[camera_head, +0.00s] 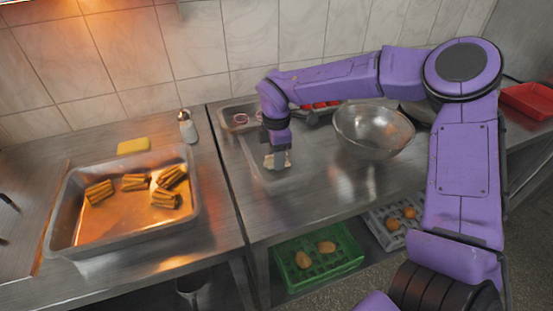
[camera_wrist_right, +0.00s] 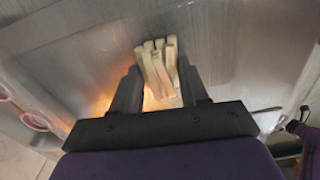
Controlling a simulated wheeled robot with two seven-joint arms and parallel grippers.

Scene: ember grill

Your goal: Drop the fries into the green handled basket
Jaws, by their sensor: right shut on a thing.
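My right gripper (camera_head: 277,158) is shut on a bundle of pale fries (camera_head: 270,163), over a shallow metal tray (camera_head: 298,176) on the right counter. In the right wrist view the fries (camera_wrist_right: 155,62) stand between the two fingers of the gripper (camera_wrist_right: 158,88). More pale pieces lie low between the fingers; whether they belong to the same bundle I cannot tell. I cannot make out a basket with a green handle in either view. My left gripper is not in view.
A deep metal tray (camera_head: 62,215) with several browned bundles stands on the left counter, near a yellow sponge (camera_head: 133,146) and a shaker (camera_head: 187,127). A steel bowl (camera_head: 372,130) stands right of the gripper. A green crate (camera_head: 340,248) with potatoes sits below.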

